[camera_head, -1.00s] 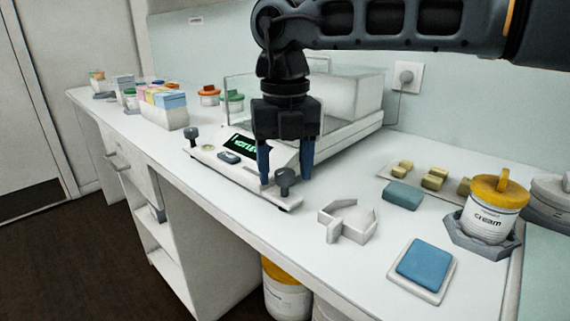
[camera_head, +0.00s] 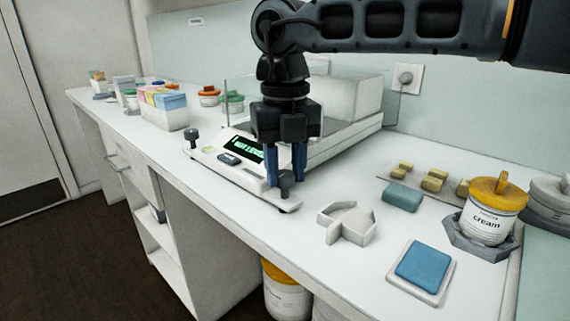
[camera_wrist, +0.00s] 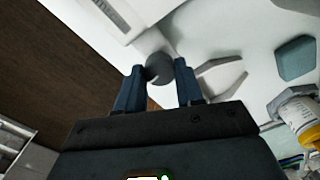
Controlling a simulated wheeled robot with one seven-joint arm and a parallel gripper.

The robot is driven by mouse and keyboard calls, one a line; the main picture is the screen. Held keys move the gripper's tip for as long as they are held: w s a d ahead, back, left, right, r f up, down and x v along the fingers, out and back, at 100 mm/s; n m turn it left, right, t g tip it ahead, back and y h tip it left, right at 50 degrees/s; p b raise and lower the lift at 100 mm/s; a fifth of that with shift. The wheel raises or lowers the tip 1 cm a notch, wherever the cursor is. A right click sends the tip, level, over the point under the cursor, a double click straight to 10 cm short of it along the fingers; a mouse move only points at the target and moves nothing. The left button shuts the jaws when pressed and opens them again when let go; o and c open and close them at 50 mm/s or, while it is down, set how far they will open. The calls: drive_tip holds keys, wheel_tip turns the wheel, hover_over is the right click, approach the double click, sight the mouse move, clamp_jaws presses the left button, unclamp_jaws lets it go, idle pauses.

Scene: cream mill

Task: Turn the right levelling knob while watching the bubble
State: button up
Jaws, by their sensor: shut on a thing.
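The white balance (camera_head: 236,171) stands on the bench with a lit green display (camera_head: 243,147). Its right levelling knob (camera_head: 285,183) is dark grey and sits at the front right corner. My gripper (camera_head: 286,178) points down over that corner and is shut on the right knob, a fingertip at each side. The wrist view shows the round knob top (camera_wrist: 159,67) between the two blue fingers. The left levelling knob (camera_head: 192,136) stands free at the other front corner. The bubble level (camera_head: 209,150) is a small pale yellow-green disc near it; the bubble itself is too small to make out.
A white angular tray (camera_head: 347,222) lies just right of the balance. Beyond are a blue pad (camera_head: 424,262), a teal block (camera_head: 402,197), yellow blocks (camera_head: 433,180) and a cream jar (camera_head: 490,212). A box of coloured packets (camera_head: 163,108) stands left. The front bench strip is clear.

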sight(286, 173)
drive_tip(key=n+p, duration=0.1)
drive_tip(key=n, duration=0.2)
drive_tip(key=shift+r, duration=0.15)
drive_tip(key=n+p, duration=0.1)
drive_tip(key=n, duration=0.3)
drive_tip(key=shift+p, duration=0.4)
drive_tip(key=n+p, duration=0.1)
drive_tip(key=n, duration=0.5)
drive_tip(key=shift+w+p, duration=0.1)
drive_tip(key=shift+p, duration=0.2)
drive_tip(key=shift+n, duration=0.3)
drive_tip(key=o, duration=1)
drive_tip(key=shift+o, duration=0.2)
wheel_tip(286, 173, up, 8)
drive_tip(key=shift+f, duration=0.2)
